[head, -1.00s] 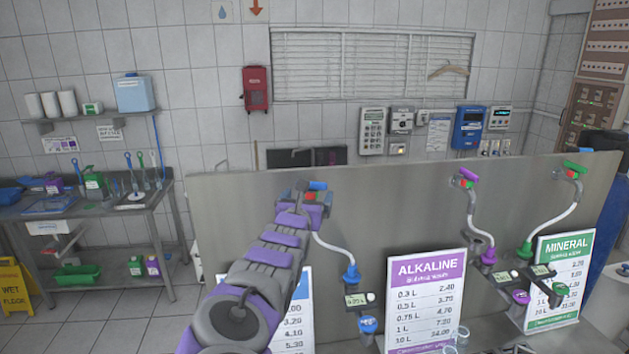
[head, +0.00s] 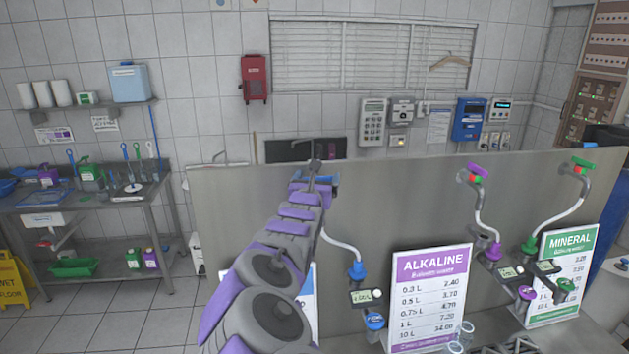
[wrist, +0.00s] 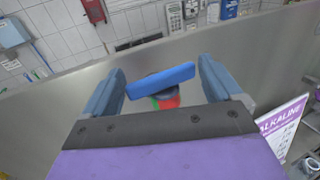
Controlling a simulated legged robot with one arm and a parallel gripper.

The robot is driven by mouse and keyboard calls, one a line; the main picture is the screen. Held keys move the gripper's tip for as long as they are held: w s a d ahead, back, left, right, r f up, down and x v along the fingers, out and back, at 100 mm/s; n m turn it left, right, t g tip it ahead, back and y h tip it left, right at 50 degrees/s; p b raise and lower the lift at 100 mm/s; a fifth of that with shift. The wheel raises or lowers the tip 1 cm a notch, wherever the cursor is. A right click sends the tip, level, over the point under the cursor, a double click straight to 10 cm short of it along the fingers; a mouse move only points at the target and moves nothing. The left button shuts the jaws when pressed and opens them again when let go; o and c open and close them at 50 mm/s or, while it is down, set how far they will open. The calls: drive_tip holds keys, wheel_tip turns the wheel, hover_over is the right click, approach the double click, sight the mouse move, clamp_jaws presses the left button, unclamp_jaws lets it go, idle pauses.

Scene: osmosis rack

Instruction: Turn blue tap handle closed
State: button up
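The blue tap handle (wrist: 161,79) is a flat bar on top of the tap, lying nearly crosswise between my fingers in the wrist view. A red and green part (wrist: 168,101) shows just under it. My gripper (wrist: 158,82) is open, with one finger on each side of the handle and visible gaps to both. In the head view my gripper (head: 318,180) is at the top of the panel and hides most of the tap. A bit of blue (head: 333,181) shows beside it. The white hose (head: 340,243) hangs below to a blue fitting (head: 356,270).
A grey panel (head: 400,200) spans the front. The purple tap handle (head: 477,170) and green tap handle (head: 583,165) stand to the right. The ALKALINE sign (head: 432,300) and MINERAL sign (head: 562,275) are lower right. Wall meters (head: 373,125) are behind.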

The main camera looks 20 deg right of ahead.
drive_tip(key=shift+f, duration=0.1)
drive_tip(key=c, duration=0.5)
drive_tip(key=shift+f, duration=0.1)
